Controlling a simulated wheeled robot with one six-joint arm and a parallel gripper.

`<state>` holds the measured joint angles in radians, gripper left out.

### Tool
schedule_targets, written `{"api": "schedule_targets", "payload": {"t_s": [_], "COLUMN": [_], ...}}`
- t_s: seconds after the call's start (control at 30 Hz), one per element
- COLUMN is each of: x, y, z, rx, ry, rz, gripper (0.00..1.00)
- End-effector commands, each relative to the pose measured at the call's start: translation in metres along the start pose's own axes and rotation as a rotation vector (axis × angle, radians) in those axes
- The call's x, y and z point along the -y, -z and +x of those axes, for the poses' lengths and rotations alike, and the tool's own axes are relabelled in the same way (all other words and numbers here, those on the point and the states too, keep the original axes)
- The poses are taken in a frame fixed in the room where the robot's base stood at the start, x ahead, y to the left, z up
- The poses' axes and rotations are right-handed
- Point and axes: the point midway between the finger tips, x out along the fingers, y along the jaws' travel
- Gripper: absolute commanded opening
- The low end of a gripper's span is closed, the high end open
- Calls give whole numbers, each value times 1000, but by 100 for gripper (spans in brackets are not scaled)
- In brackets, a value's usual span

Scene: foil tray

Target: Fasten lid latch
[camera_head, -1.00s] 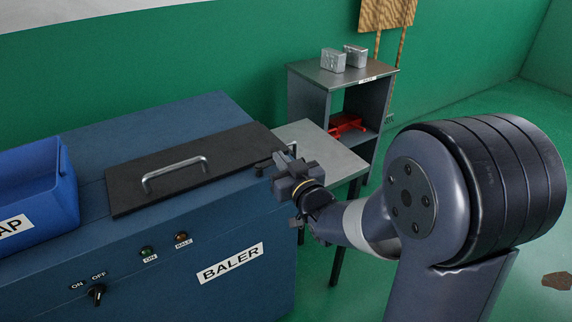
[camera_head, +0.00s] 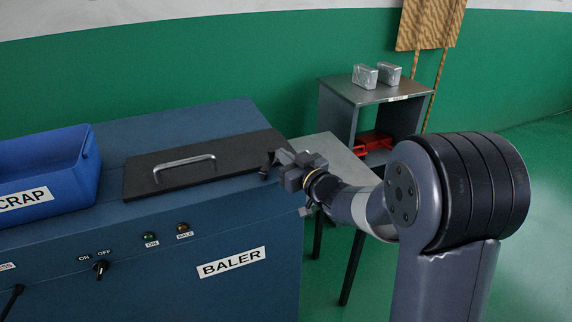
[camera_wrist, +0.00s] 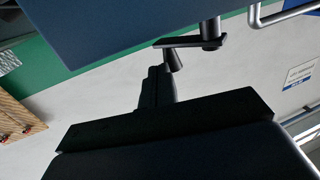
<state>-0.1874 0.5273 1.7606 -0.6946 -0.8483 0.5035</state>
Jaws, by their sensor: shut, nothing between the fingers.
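The baler's lid (camera_head: 225,172) is a flat dark plate with a silver handle (camera_head: 185,165), lying shut on the blue baler top. A small dark latch (camera_head: 267,166) stands at the lid's right end. In the wrist view the latch (camera_wrist: 190,42) shows as a post with a flat arm and a short peg at its end. My gripper (camera_head: 284,157) is shut and empty, just right of the latch. In the wrist view my fingertips (camera_wrist: 157,72) are beside the peg; I cannot tell whether they touch.
A blue scrap bin (camera_head: 45,190) stands left of the lid. The baler front (camera_head: 190,285) has a knob and two lamps. A grey side table (camera_head: 335,150) is behind my gripper; a shelf stand (camera_head: 345,92) with two metal blocks (camera_head: 365,76) is farther back.

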Motion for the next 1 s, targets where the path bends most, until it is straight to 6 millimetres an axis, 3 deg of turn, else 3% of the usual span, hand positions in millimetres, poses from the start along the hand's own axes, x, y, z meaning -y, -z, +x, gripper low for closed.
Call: {"api": "schedule_targets", "payload": {"t_s": [0.7,1.0], "x": [4,9], "y": [2,1], "z": [34,41], "rx": [1,0], "ry": [613,666], "rz": [0,1], "gripper": [0,0]}}
